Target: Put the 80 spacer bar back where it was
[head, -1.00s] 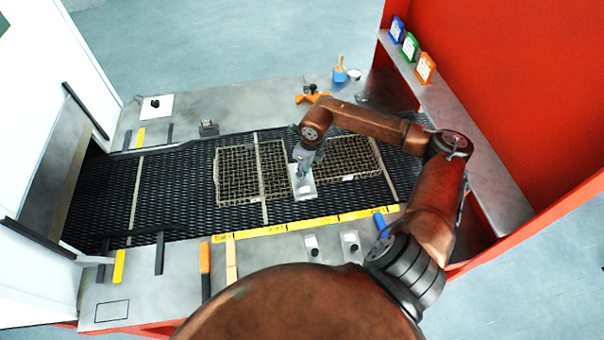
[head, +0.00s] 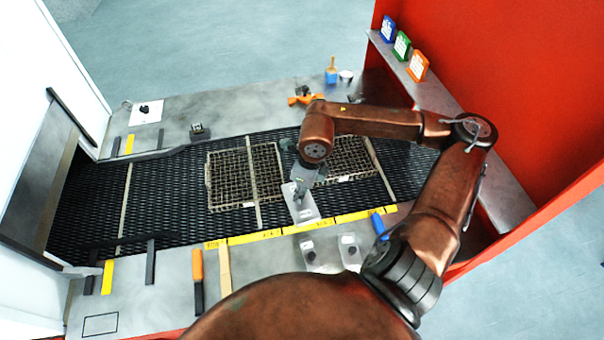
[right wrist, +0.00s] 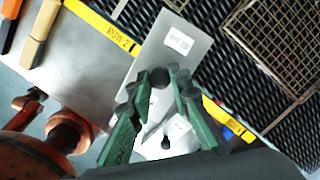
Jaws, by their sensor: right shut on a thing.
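A flat grey metal plate with a white label and a dark knob (head: 301,208) is in my right gripper, over the front part of the mesh belt (head: 90,205). I take it for the spacer bar; its label is too small to read. In the right wrist view the plate (right wrist: 190,30) crosses over the yellow row strip. My right gripper (right wrist: 165,80) is shut on its knob. In the head view the gripper (head: 300,185) is partly hidden by its own wrist. My left gripper is not in view.
Two similar knobbed plates, one (head: 308,256) left of the other (head: 350,252), lie on the front ledge. Two wire baskets (head: 228,180) (head: 345,160) sit on the belt. A yellow row strip (head: 255,237) edges it. An empty outlined rectangle (head: 100,324) is at front left.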

